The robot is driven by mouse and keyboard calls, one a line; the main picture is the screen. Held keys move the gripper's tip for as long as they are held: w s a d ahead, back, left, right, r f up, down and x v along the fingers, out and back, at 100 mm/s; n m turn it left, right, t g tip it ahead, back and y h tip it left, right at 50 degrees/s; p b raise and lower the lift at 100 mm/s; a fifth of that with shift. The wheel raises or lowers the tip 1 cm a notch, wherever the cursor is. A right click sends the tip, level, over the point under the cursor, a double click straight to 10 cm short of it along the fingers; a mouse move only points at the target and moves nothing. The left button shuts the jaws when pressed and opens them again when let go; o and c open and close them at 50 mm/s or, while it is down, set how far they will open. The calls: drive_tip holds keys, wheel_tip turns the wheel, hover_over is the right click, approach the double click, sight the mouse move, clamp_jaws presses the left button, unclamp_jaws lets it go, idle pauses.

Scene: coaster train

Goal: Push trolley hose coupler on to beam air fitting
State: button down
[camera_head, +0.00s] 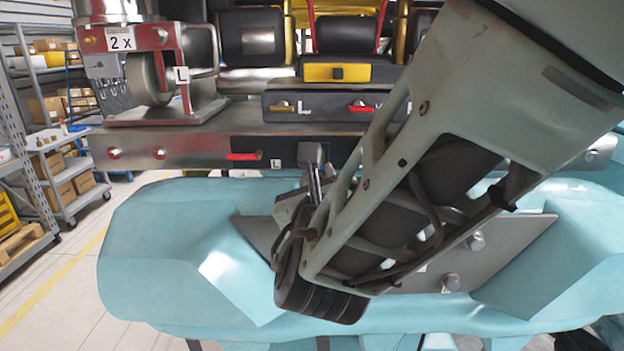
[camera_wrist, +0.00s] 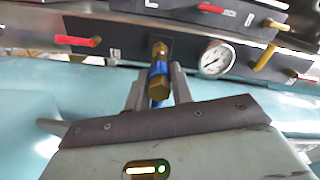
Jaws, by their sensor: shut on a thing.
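In the wrist view, the brass and blue hose coupler (camera_wrist: 158,88) is between the two fingers of my gripper (camera_wrist: 157,88), which is shut on it. The coupler points up at the dark panel on the beam's front face. A brass piece (camera_wrist: 158,50) shows at its far end, against the panel; it looks like the beam air fitting. I cannot tell whether the two are joined or only lined up. In the head view, my gripper (camera_head: 314,165) is at the beam (camera_head: 195,150), largely behind my own arm, and the coupler is hidden there.
A pressure gauge (camera_wrist: 216,60) and a yellow-handled lever (camera_wrist: 266,57) are right of the coupler. A red handle (camera_wrist: 76,41) is to its left. In the head view, a wheel bracket (camera_head: 190,75) stands on the beam. Shelves (camera_head: 45,130) and open floor lie left.

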drive_tip(key=shift+w, duration=1.45)
idle(0.4)
drive_tip(key=c, duration=1.1)
unclamp_jaws()
drive_tip(key=shift+s+b, duration=0.1)
drive_tip(key=shift+b, duration=0.2)
